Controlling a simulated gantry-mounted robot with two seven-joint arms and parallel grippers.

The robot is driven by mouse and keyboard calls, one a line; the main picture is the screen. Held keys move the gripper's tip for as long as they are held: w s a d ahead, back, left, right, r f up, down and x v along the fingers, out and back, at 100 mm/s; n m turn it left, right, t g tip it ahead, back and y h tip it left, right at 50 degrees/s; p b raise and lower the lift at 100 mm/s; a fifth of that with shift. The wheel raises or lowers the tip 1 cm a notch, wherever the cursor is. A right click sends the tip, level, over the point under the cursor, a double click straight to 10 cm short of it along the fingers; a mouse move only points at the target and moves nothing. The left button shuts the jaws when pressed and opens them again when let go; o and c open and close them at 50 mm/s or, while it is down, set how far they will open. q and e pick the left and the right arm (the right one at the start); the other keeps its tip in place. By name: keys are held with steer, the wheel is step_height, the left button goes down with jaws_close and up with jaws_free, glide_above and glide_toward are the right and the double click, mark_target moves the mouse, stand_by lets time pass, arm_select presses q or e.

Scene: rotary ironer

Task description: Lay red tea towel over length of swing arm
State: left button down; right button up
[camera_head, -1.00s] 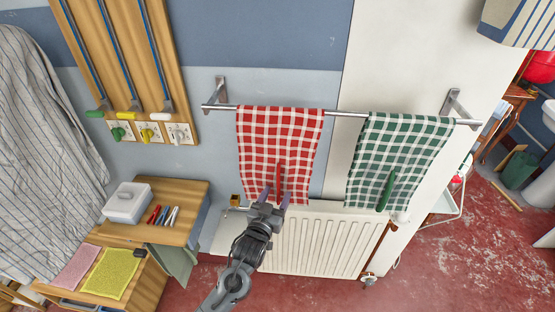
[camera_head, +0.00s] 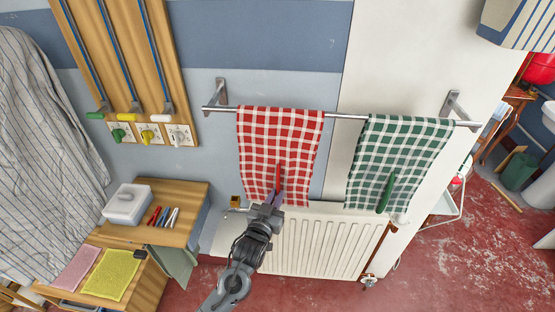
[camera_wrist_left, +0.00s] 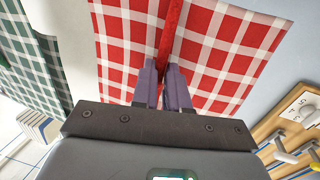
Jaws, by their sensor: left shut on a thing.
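The red-and-white checked tea towel (camera_head: 262,140) hangs over a metal rail (camera_head: 345,115) on the wall. A red strip-like grip (camera_head: 279,176) stands out from its lower front. My left gripper (camera_head: 273,196) is at the towel's lower part, its fingers together on this strip. In the left wrist view, the fingers of the left gripper (camera_wrist_left: 163,75) close around the red strip (camera_wrist_left: 170,30), with the towel (camera_wrist_left: 215,45) spread behind. I cannot make out which part is the swing arm. My right gripper is not in view.
A green checked towel (camera_head: 395,155) with a green strip hangs to the right on the same rail. A white radiator (camera_head: 325,245) stands below. A wooden cabinet (camera_head: 190,195) with a white box (camera_head: 127,203) and pens is at left. Cords run down a wooden board (camera_head: 150,50).

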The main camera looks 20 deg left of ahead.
arm_select(q)
step_height(320, 180, up, 12)
steer(key=p, duration=2)
glide_toward(281, 115)
steer(key=w+f, duration=0.1)
steer(key=w, duration=0.1)
steer(key=w+f, duration=0.1)
steer(key=w, duration=0.2)
steer(key=shift+w+f, duration=0.35)
steer(key=shift+f, duration=0.05)
step_height(281, 115, up, 3)
steer(key=shift+f+p, duration=0.25)
steer(key=shift+p, duration=0.6)
steer(key=shift+r, duration=0.2)
step_height(281, 115, up, 10)
steer(key=shift+r, duration=0.15)
steer(key=s+d, duration=0.1)
steer(key=s, duration=0.6)
steer(key=shift+s+d, duration=0.35)
steer(key=shift+d, duration=0.05)
